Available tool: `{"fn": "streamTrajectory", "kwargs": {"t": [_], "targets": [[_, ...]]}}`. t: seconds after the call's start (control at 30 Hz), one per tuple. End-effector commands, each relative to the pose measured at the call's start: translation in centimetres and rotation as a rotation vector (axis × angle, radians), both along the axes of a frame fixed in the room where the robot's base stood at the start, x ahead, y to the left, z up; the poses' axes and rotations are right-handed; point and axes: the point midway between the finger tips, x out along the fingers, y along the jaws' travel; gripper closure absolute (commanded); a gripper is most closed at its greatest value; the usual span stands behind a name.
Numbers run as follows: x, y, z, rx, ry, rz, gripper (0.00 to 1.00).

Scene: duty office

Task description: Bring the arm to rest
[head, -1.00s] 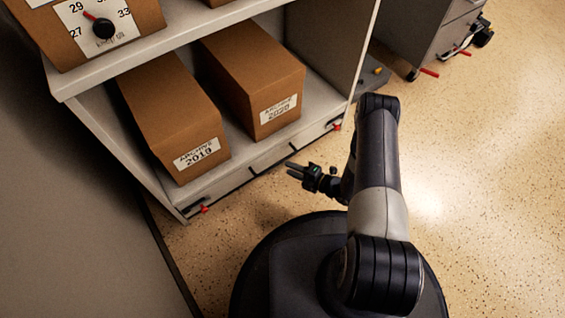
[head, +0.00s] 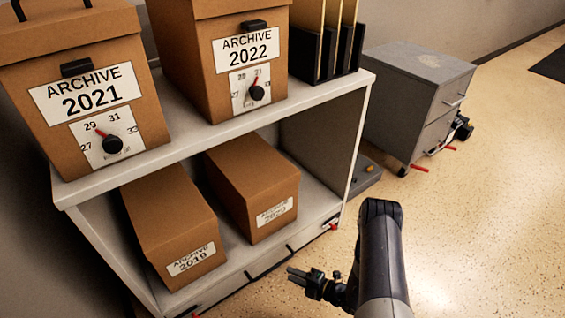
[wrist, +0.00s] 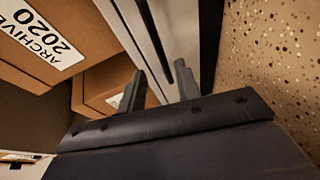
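My gripper (head: 299,277) hangs low at the bottom of the head view, in front of the shelf's lower front edge, with my arm folded beside it on the right. In the wrist view my gripper (wrist: 160,90) shows two dark fingers standing apart with a gap between them. Nothing is held in the gap. Behind the fingers in the wrist view are the shelf edge and brown archive boxes.
The shelf (head: 215,135) holds the boxes Archive 2021 (head: 95,95) and Archive 2022 (head: 245,65) on top, with Archive 2019 (head: 170,220) and Archive 2020 (head: 255,185) below. A grey drawer cabinet (head: 410,100) stands at the back right. Speckled floor (head: 480,220) on the right is clear.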

Motion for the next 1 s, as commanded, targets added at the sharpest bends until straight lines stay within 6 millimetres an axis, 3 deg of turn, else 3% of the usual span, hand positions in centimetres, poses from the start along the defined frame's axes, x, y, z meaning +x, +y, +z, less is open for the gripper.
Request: {"fn": "streamTrajectory", "kwargs": {"t": [0.53,0.73,1.0], "targets": [[4.8,7.6,-1.9,0.000,-0.002,0.004,0.68],[2.5,5.7,-1.7,0.000,0.004,-0.003,0.68],[1.7,5.2,-1.7,0.001,0.001,0.000,0.68]]}}
